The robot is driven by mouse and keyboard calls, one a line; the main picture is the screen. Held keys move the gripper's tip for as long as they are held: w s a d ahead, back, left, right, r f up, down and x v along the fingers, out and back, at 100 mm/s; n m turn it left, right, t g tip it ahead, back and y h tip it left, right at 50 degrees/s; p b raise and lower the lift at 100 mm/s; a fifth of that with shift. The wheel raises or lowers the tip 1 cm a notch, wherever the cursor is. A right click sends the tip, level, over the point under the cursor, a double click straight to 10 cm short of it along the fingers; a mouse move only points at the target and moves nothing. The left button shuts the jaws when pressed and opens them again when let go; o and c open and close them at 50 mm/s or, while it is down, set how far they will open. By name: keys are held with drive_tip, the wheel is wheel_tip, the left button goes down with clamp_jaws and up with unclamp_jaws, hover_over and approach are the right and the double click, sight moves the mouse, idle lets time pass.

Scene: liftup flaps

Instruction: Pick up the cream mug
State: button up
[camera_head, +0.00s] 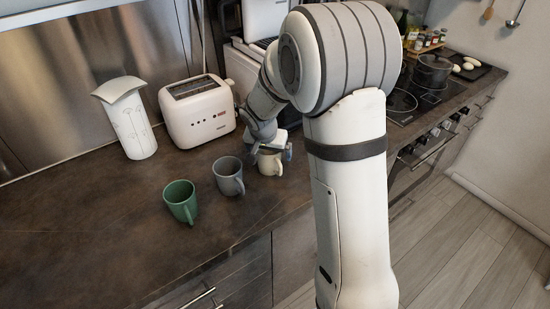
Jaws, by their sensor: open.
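The cream mug (270,163) stands upright on the dark countertop, the rightmost of three mugs, with its handle towards the front right. My gripper (273,150) is open at the cream mug's rim, reaching down from behind and above. The gripper covers part of the rim, and I cannot tell whether the fingers touch the mug or straddle its wall. A grey mug (228,177) stands just left of the cream mug, and a green mug (180,202) stands further left and nearer the front.
A white toaster (198,112) stands behind the mugs, with a white patterned container (128,120) to its left. My arm hides the counter right of the cream mug. A stove with a pot (432,72) is at the far right. The left countertop (70,220) is clear.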

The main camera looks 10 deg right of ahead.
drive_tip(key=c, duration=1.2)
